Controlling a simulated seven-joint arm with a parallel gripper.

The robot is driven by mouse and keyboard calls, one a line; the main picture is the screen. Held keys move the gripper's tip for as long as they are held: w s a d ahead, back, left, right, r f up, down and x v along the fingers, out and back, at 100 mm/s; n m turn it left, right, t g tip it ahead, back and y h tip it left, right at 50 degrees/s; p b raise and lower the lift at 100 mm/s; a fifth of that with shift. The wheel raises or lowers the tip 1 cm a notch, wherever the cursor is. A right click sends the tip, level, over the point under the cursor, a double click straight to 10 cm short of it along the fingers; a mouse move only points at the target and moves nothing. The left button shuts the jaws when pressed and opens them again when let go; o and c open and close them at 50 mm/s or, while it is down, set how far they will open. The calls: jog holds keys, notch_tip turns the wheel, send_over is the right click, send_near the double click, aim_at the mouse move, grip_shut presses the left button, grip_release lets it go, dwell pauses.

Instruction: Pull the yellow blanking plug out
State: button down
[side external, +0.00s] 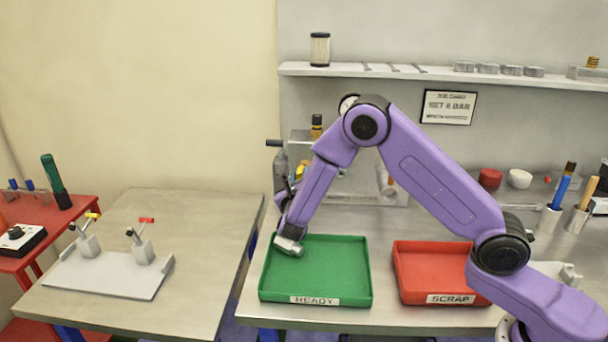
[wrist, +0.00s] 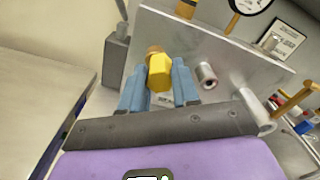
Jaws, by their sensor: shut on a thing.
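The yellow blanking plug (wrist: 159,73) is in the wrist view, between the two blue fingers of my gripper (wrist: 158,84). The fingers are shut on its sides. A brownish, brass-like part (wrist: 154,50) shows just beyond the plug's yellow head. The grey panel (wrist: 225,60) lies behind it. I cannot tell whether the plug is seated in the panel or clear of it.
A silver round fitting (wrist: 206,75) sits right of the plug, near my right finger. A gauge (wrist: 250,4) is above. The green READY tray (side external: 366,270) and red SCRAP tray (side external: 400,270) stand on the bench.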

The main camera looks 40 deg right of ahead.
jog(key=shift+s+a+r, duration=0.4)
jog(key=shift+r, duration=0.4)
jog(key=shift+s+a+r, duration=0.35)
jog(key=shift+r, duration=0.5)
jog(key=shift+s+a+r, duration=0.4)
jog(key=shift+r, duration=0.4)
